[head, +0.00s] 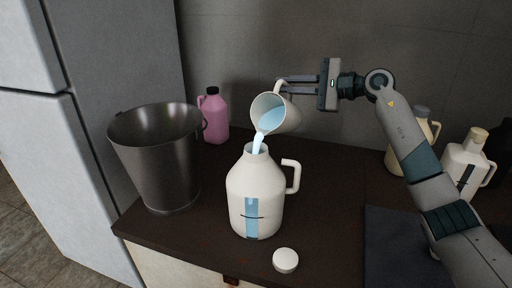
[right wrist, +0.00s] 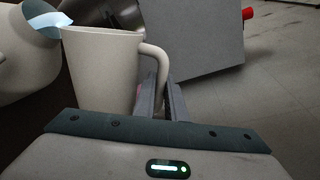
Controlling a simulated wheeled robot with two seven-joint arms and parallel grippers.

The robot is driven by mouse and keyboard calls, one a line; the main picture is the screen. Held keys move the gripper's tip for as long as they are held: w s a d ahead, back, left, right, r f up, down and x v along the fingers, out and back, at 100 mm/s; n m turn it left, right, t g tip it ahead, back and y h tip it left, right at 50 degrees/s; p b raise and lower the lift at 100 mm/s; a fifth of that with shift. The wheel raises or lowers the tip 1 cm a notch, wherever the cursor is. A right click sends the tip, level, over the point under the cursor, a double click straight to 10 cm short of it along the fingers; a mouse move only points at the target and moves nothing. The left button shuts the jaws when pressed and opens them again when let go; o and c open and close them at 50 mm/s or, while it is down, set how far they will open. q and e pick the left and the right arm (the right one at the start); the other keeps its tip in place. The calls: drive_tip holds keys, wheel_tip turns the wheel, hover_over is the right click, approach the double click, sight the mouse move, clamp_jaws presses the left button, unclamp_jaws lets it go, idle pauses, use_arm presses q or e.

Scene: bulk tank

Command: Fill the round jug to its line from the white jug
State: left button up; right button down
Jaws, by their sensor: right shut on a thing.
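The white jug (head: 291,117) is held tilted to the left above the round jug (head: 243,185). Pale blue liquid shows inside it, and a stream (head: 257,143) runs from its lip into the round jug's open mouth. The round jug stands upright on the counter, with a side handle and a blue vertical window strip crossed by a short dark line (head: 251,216). I cannot clearly tell the level in the strip. My right gripper (head: 284,87) is shut on the white jug's handle, which also shows in the right wrist view (right wrist: 157,68). My left gripper is out of view.
A white cap (head: 285,260) lies in front of the round jug. A metal bucket (head: 163,165) stands left, with a pink bottle (head: 214,117) behind. Cream jugs (head: 465,163) stand at right by a dark mat (head: 395,245). A fridge (head: 80,130) borders the counter's left.

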sight(289, 97)
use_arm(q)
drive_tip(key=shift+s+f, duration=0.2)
use_arm(e)
drive_tip(key=shift+r, duration=0.2)
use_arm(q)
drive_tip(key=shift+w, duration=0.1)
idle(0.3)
use_arm(e)
drive_tip(key=f+m+b, duration=0.1)
drive_tip(key=w+d+f+m, duration=0.1)
drive_tip(key=f, duration=0.1)
drive_tip(key=w+f+b, duration=0.1)
drive_tip(key=shift+d+f+m+y+b, duration=0.15)
drive_tip(key=shift+f+m+y+b, duration=0.15)
drive_tip(key=shift+m, duration=0.1)
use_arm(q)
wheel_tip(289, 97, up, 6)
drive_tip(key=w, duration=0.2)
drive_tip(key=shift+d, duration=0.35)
use_arm(e)
drive_tip(key=shift+g, duration=0.3)
drive_tip(key=shift+r, duration=0.1)
drive_tip(key=shift+w+f, duration=0.1)
drive_tip(key=shift+f, duration=0.1)
